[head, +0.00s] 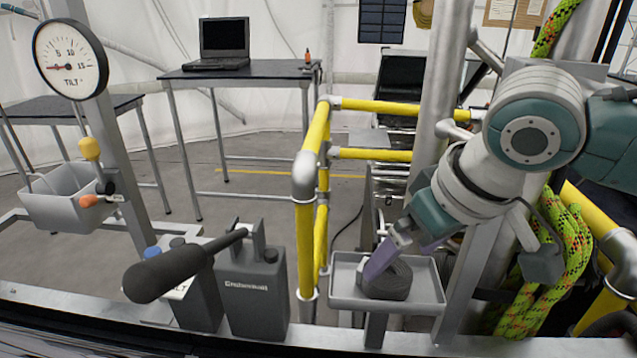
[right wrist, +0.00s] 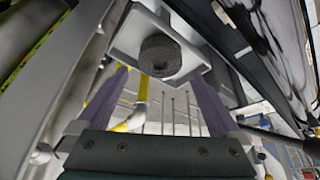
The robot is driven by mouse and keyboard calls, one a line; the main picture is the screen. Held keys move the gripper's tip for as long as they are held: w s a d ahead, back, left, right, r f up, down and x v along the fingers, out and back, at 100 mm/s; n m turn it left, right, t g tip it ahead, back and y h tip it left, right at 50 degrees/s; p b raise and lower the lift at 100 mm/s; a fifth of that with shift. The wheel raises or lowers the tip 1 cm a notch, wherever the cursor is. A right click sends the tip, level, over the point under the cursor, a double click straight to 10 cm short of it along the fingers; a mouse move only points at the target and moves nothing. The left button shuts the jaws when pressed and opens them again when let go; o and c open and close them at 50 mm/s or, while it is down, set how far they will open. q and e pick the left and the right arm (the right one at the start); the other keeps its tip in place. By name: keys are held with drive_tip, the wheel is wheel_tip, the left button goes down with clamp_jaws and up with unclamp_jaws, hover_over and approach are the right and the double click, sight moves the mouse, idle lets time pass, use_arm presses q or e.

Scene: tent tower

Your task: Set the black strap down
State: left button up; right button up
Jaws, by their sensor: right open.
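The black strap (head: 388,283) is a rolled-up coil lying in a small grey tray (head: 344,293) at the lower middle of the head view. It also shows in the right wrist view (right wrist: 160,56), in the pale tray (right wrist: 128,38). My right gripper (head: 392,266) comes down from the upper right with its purple fingers apart, one in front of the coil's left side. In the right wrist view the open fingers (right wrist: 160,76) show clear gaps on both sides of the coil. My left gripper is not in view.
Yellow rails (head: 306,240) stand behind and left of the tray. A dark canister (head: 255,295) and a black handset-like cylinder (head: 180,268) are to its left. A grey bin (head: 65,198) hangs at far left. A green-yellow rope (head: 560,260) hangs at the right, beside a metal post.

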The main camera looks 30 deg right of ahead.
drive_tip(key=v, duration=0.6)
drive_tip(key=s+a+f, duration=0.2)
drive_tip(key=s+a, duration=0.1)
drive_tip(key=s, duration=0.5)
drive_tip(key=s+a+f+n+g, duration=0.1)
drive_tip(key=s+a+f, duration=0.2)
drive_tip(key=s, duration=0.5)
drive_tip(key=shift+a+f+n, duration=0.2)
drive_tip(key=shift+a+n, duration=0.05)
drive_tip(key=shift+n, duration=0.05)
drive_tip(key=shift+p, duration=0.3)
wheel_tip(320, 180, up, 30)
drive_tip(key=p, duration=3)
